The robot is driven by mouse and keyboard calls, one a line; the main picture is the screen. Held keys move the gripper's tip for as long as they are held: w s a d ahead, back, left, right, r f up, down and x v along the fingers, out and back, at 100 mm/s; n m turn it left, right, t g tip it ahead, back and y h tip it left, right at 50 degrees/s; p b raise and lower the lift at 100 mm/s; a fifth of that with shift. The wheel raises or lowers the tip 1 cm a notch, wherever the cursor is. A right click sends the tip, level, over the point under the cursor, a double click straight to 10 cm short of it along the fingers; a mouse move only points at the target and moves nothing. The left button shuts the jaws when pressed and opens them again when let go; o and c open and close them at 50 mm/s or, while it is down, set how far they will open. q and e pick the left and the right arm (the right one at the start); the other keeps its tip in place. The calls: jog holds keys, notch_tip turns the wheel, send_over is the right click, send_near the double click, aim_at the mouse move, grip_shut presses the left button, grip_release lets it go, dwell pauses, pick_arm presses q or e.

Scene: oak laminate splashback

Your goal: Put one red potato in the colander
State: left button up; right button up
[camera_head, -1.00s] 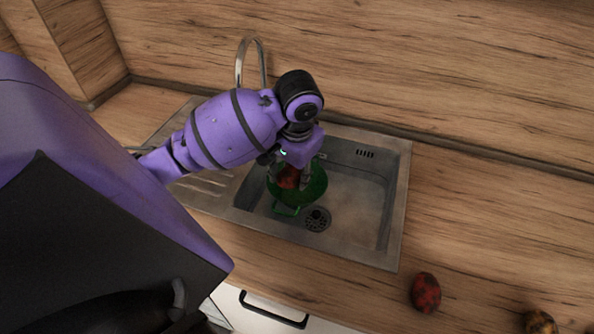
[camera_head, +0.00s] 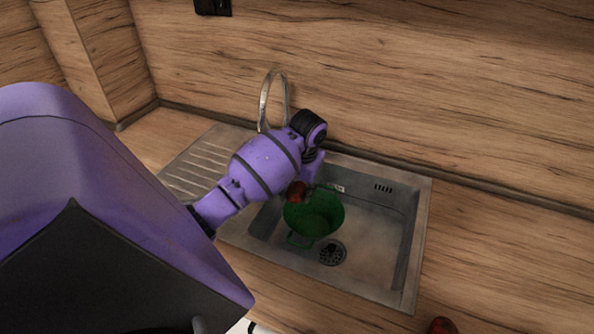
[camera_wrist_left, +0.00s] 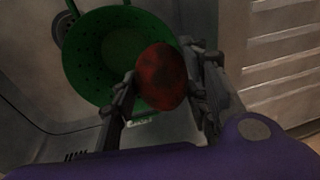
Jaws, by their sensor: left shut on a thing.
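A green colander (camera_head: 318,216) stands in the sink basin, and it also shows in the left wrist view (camera_wrist_left: 88,60). It looks empty inside. My left gripper (camera_wrist_left: 165,82) is shut on a red potato (camera_wrist_left: 162,77), with a finger on each side of it. In the head view the held red potato (camera_head: 296,194) is at the colander's upper left rim, and its height above the rim is hard to judge. Another red potato (camera_head: 442,326) is cut off at the bottom edge of the head view. My right gripper is not in view.
The steel sink (camera_head: 385,225) has a drain (camera_head: 332,253) in front of the colander and a ribbed drainboard (camera_head: 196,172) on the left. A curved faucet (camera_head: 265,100) stands behind my left arm. The basin's right side is clear.

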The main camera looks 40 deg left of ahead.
aim_at(298, 186)
pick_arm(q)
jog(key=shift+w+a+f, duration=0.35)
jog(key=shift+a+f, duration=0.15)
jog(key=shift+f, duration=0.2)
jog(key=f, duration=0.3)
jog(key=shift+w+a+f, duration=0.2)
jog(key=shift+f, duration=0.1)
jog(key=shift+f, duration=0.1)
jog(key=shift+f, duration=0.4)
jog(key=o, duration=1.3)
jog(key=shift+c, duration=0.2)
jog(key=r, duration=0.4)
jog(key=d+r, duration=0.1)
jog(key=r, duration=0.3)
jog(key=d+r, duration=0.1)
jog(key=r, duration=0.3)
jog(key=shift+s+r, duration=0.35)
jog(key=shift+r, duration=0.05)
